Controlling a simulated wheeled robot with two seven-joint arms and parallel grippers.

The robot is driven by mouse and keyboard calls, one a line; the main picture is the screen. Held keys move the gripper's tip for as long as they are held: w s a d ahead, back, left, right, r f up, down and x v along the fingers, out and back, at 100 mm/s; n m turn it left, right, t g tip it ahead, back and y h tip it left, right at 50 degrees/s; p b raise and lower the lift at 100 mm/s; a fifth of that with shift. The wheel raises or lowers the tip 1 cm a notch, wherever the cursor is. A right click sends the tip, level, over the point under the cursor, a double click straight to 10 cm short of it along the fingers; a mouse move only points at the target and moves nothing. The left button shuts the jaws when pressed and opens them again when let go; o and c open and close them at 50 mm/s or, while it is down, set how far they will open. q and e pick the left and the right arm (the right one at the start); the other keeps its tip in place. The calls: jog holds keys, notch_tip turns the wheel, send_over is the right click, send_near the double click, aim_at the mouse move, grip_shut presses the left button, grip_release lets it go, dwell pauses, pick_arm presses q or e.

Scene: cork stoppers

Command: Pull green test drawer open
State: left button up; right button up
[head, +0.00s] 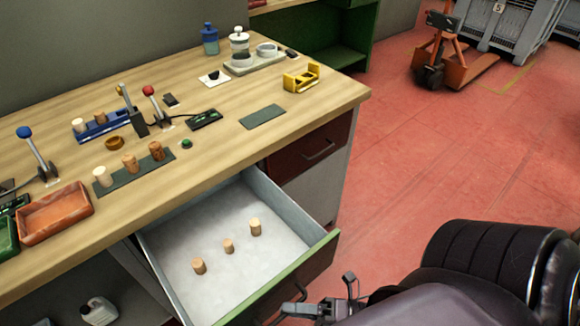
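The green test drawer (291,273) stands pulled out from under the wooden workbench, and the top edge of its front shows green. Its pale inside holds three cork stoppers: one at the left (199,266), a smaller one in the middle (228,246) and one at the right (255,227). All three stand upright and apart. My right gripper (296,306) is low, just in front of the drawer front, close to its handle. Whether its fingers are around the handle, and how far apart they are, I cannot tell. My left gripper is out of view.
A shut dark red drawer (310,150) sits right of the open one. The benchtop (225,125) carries levers, a cork row on a dark strip (130,175), an orange tray (55,214) and a yellow holder (301,78).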

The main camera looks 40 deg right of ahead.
jog(key=v, duration=0.6)
jog(key=shift+s+d+b, duration=0.25)
jog(key=shift+d+b, duration=0.05)
jog(key=shift+d, duration=0.05)
jog(key=shift+f, duration=0.1)
